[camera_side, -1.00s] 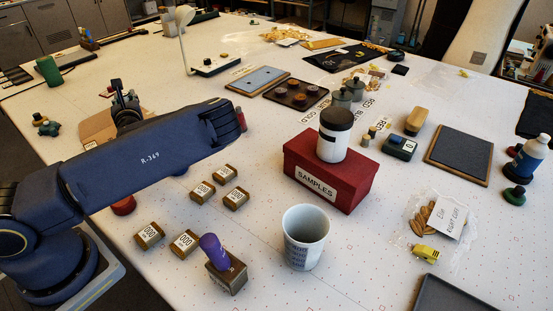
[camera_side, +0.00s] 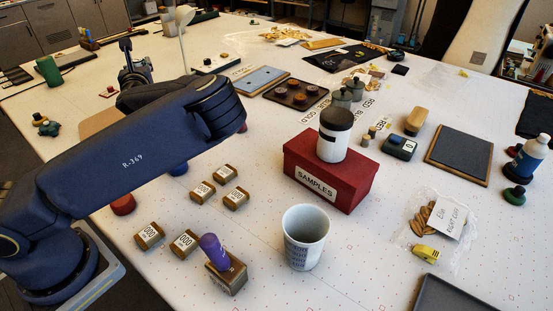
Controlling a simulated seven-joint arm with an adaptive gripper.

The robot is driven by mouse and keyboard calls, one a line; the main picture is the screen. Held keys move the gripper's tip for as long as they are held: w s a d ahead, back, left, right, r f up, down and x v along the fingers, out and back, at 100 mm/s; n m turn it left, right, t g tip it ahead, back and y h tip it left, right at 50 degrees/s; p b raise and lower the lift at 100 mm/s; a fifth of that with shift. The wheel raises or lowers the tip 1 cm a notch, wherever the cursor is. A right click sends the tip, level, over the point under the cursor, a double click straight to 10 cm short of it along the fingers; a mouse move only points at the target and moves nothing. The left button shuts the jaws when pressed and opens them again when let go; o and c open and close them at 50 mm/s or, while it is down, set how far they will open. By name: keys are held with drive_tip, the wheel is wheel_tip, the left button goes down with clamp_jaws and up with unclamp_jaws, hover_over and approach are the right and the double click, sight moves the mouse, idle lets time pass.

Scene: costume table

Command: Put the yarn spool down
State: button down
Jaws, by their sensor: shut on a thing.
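My gripper's fingers are hidden behind my own arm, which crosses the left of the side view. Only dark wrist parts show above and behind the arm. I cannot make out a yarn spool held there. A small blue round thing (camera_side: 178,169) shows just below the arm; most of it is covered, and I cannot tell what it is. A red round thing (camera_side: 122,204) sits on the white table (camera_side: 370,265) below the arm, partly covered.
Several brown labelled blocks (camera_side: 201,192) and a small box with a purple-handled thing (camera_side: 212,248) stand front left. A white cup (camera_side: 305,240) stands front centre. A red samples box (camera_side: 345,185) carries a black-lidded jar (camera_side: 333,140). Bare table lies between cup and bag (camera_side: 425,220).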

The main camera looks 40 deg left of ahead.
drive_tip(key=w+d+m+t+h, duration=0.2)
drive_tip(key=d+h, duration=0.3)
drive_tip(key=d, duration=0.5)
drive_tip(key=w+d+m+t+h, duration=0.3)
drive_tip(key=w+d+m+h, duration=0.2)
drive_tip(key=d, duration=0.4)
drive_tip(key=w+d+m+t+h, duration=0.2)
drive_tip(key=w+d+m+h, duration=0.1)
drive_tip(key=d, duration=0.7)
drive_tip(key=shift+w+d+f+m+t+h, duration=0.25)
drive_tip(key=shift+w+m+h, duration=0.2)
drive_tip(key=shift+h, duration=0.45)
